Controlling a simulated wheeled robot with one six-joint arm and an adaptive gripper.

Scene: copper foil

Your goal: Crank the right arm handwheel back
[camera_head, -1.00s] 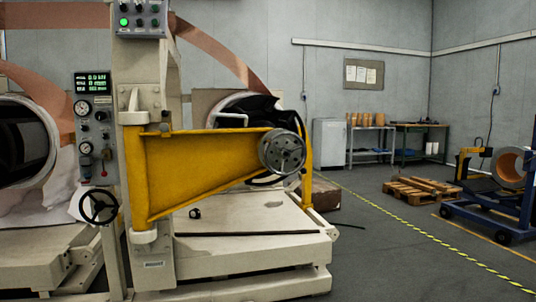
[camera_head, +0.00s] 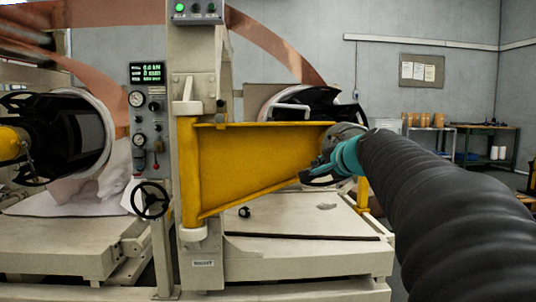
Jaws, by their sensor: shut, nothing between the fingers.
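The yellow right arm (camera_head: 240,160) reaches rightward from its cream column. At its outer end is a round grey disc (camera_head: 345,130), mostly covered by my arm. A black handwheel (camera_head: 151,200) sits low on the control panel, left of the column. A curved dark part (camera_head: 317,178) shows under the arm's tip; I cannot tell if it is a handwheel rim. My black sleeved arm comes in from the right, and its teal wrist overlaps the arm's tip and disc.
A control panel (camera_head: 144,95) with gauges stands left of the column. Black mandrels with copper foil (camera_head: 277,45) stand left and behind. The cream machine base (camera_head: 300,262) fills the foreground. A workbench (camera_head: 486,132) stands at the back right.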

